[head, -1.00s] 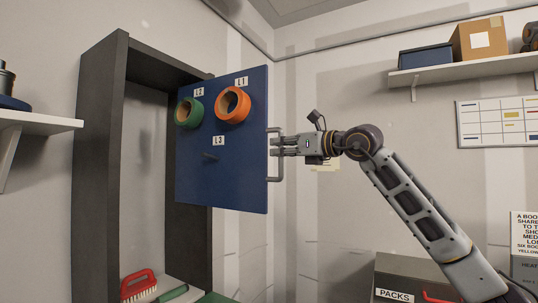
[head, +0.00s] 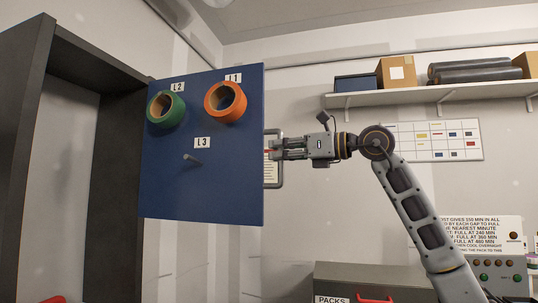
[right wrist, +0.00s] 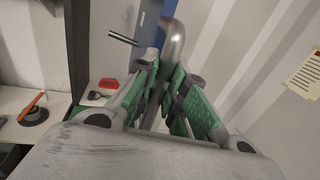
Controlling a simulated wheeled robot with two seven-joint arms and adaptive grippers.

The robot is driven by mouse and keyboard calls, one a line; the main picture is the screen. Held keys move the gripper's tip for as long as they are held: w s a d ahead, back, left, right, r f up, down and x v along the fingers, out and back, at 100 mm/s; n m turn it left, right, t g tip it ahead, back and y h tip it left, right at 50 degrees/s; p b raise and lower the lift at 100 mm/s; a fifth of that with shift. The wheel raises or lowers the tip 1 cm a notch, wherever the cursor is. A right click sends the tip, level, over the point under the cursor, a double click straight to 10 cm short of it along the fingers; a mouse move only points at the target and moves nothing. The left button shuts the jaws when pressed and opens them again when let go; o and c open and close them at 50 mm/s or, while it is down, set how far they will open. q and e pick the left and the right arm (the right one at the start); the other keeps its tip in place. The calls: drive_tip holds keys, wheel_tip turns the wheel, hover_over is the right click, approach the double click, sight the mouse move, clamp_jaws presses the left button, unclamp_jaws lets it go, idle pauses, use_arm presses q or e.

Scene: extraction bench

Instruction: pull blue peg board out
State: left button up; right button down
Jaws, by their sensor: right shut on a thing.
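The blue peg board (head: 205,195) stands upright in the head view, in front of the right side of a dark open cabinet (head: 30,110). A green ring (head: 153,118) hangs at the L2 label and an orange ring (head: 212,110) at L1. The peg under L3 (head: 192,159) is bare. A metal bar handle (head: 277,184) is on the board's right edge. My right gripper (head: 276,150) is shut on this handle. In the right wrist view the handle (right wrist: 174,42) runs between its green-padded fingers (right wrist: 167,82). My left gripper is not in view.
A wall shelf (head: 440,93) with boxes is at upper right. A grey case labelled PACKS (head: 370,276) and a sign panel (head: 485,232) are at lower right. A red brush (right wrist: 107,83) lies on a white surface in the wrist view. Open space lies around the gripper.

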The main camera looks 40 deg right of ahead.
drive_tip(key=shift+s+d+r, duration=0.1)
drive_tip(key=c, duration=1.8)
unclamp_jaws()
drive_tip(key=shift+c, duration=0.2)
drive_tip(key=o, duration=0.4)
drive_tip(key=shift+s+d, duration=0.15)
drive_tip(key=shift+s, duration=0.05)
drive_tip(key=shift+w, duration=0.15)
drive_tip(key=shift+v, duration=3.95)
drive_tip(key=shift+s, duration=0.45)
